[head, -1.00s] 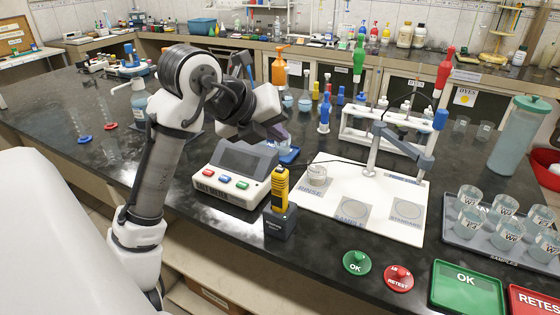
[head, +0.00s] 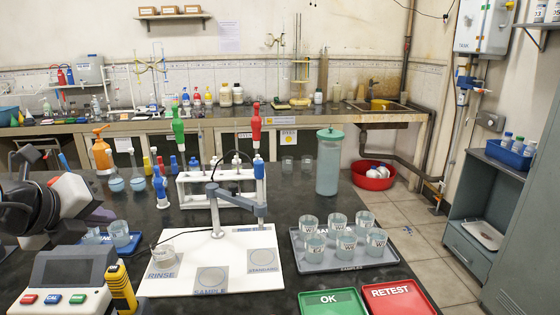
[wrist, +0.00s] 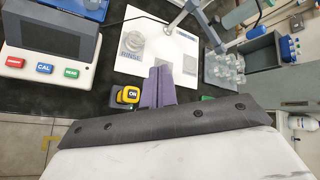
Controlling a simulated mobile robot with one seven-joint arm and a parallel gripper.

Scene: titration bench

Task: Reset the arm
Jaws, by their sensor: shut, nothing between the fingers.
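My arm (head: 68,196) is folded at the left edge of the head view, partly out of the picture. My gripper's purple fingers (wrist: 158,86) lie together in the wrist view, with nothing between them. They hang above the bench beside the meter and the white board. In the head view the fingertips are hard to make out. The grey meter (head: 75,270) with red, blue and green buttons stands below the arm, and it also shows in the wrist view (wrist: 48,42). The yellow handheld device (head: 120,288) stands to its right.
The white board (head: 245,240) carries a beaker on its RINSE spot and a jointed stand. Right of it are a tray of beakers (head: 335,268), a teal-lidded jug (head: 328,165), and OK (head: 332,302) and RETEST (head: 398,296) trays. Floor at right is partly open, beside a grey cabinet (head: 520,215).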

